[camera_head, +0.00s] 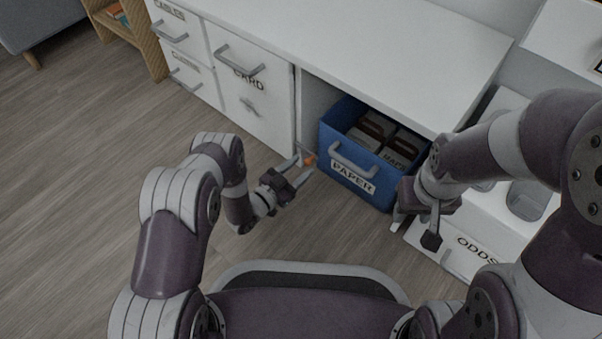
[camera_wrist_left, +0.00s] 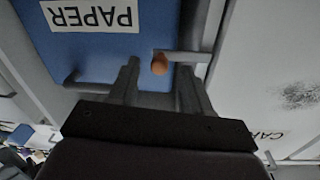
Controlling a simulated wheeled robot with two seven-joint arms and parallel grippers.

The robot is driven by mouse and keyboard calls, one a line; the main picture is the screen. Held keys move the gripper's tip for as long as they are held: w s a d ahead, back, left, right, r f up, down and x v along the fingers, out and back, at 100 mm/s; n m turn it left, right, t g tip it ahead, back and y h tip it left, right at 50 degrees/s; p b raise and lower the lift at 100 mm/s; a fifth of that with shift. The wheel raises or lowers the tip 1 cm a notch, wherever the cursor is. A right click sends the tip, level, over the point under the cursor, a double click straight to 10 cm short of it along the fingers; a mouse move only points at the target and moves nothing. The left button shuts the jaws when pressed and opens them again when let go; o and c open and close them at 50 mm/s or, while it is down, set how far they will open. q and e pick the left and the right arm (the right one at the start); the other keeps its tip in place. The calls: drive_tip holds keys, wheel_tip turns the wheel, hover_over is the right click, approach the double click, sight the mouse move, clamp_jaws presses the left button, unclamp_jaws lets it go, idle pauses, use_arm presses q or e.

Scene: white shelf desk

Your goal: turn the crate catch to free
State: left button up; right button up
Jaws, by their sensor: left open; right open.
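The blue crate (camera_head: 348,177) labelled PAPER sits in the desk's open bay; its blue front (camera_wrist_left: 100,55) fills the left of the left wrist view. The crate catch (camera_head: 309,159) is a small orange knob at the crate's left edge. In the left wrist view the catch's knob (camera_wrist_left: 159,65) ends a grey bar running sideways from the divider over the blue front. My left gripper (camera_head: 303,165) is open, with its fingertips (camera_wrist_left: 158,76) on either side of the knob; contact cannot be told. My right gripper (camera_head: 414,230) is open and empty, right of the crate.
The CARD door (camera_head: 251,92) with its handles is left of the bay. A white ODDS unit (camera_head: 470,240) stands at the right, near my right arm. The white desktop (camera_head: 370,45) overhangs the crate. The wooden floor (camera_head: 90,160) at the left is clear.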

use_arm(q)
drive_tip(key=shift+w+d, duration=0.4)
drive_tip(key=shift+w, duration=0.05)
clamp_jaws()
drive_tip(key=shift+r, duration=0.15)
drive_tip(key=shift+w+a+r+n+p, duration=0.15)
drive_tip(key=shift+r+n+p, duration=0.5)
drive_tip(key=shift+n, duration=0.5)
drive_tip(key=shift+w+a+r+n+p, duration=0.15)
drive_tip(key=shift+r+n+p, duration=0.25)
drive_tip(key=shift+n+p, duration=0.6)
drive_tip(key=shift+a+r+n+p, duration=0.2)
drive_tip(key=shift+r+n+p, duration=0.35)
drive_tip(key=shift+n, duration=0.8)
